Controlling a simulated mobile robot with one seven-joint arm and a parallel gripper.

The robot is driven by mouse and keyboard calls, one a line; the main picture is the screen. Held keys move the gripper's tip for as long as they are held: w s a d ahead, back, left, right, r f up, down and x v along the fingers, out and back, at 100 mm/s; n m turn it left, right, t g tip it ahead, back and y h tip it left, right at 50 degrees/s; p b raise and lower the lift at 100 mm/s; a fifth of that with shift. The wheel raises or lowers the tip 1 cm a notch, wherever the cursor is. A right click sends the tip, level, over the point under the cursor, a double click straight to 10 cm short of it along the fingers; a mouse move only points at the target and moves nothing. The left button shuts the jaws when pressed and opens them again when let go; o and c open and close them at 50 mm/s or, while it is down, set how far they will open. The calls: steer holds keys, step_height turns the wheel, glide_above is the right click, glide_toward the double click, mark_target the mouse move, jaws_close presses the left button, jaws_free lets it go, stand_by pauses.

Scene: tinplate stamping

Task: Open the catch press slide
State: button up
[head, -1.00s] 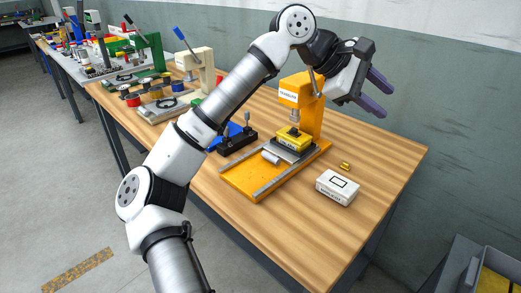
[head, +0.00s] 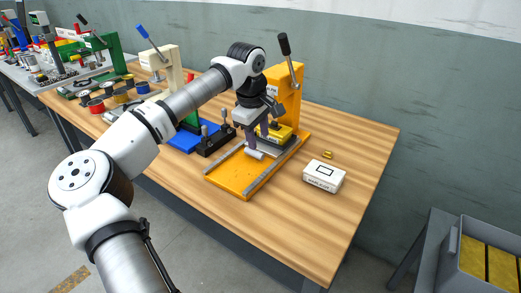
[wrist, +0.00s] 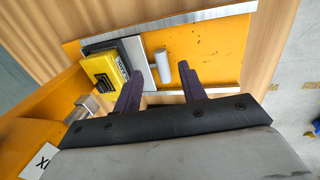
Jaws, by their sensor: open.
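The orange catch press (head: 285,95) stands on the wooden bench, its slide pushed in under the press head. The slide is a grey plate (wrist: 148,62) carrying a yellow die block (wrist: 103,77). A short grey cylindrical handle (head: 254,155) is on its front side; it also shows in the wrist view (wrist: 163,68). My gripper (head: 257,143) points down, open, just over the handle. In the wrist view the handle appears between my two purple fingertips (wrist: 160,71), with gaps on both sides. I cannot tell whether the fingertips reach down around it. My arm hides part of the press.
The orange base (head: 232,180) in front of the slide is bare between two steel rails. A white labelled box (head: 324,177) and a small brass piece (head: 328,155) lie to the right. The press lever (head: 287,52) stands up.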

mark_target(261, 154)
steer(key=f, duration=0.4)
steer(key=w+f, duration=0.1)
steer(key=f, duration=0.1)
steer(key=shift+d+f+p, duration=0.2)
steer(key=shift+d+p, duration=0.15)
steer(key=shift+d, duration=0.05)
jaws_close()
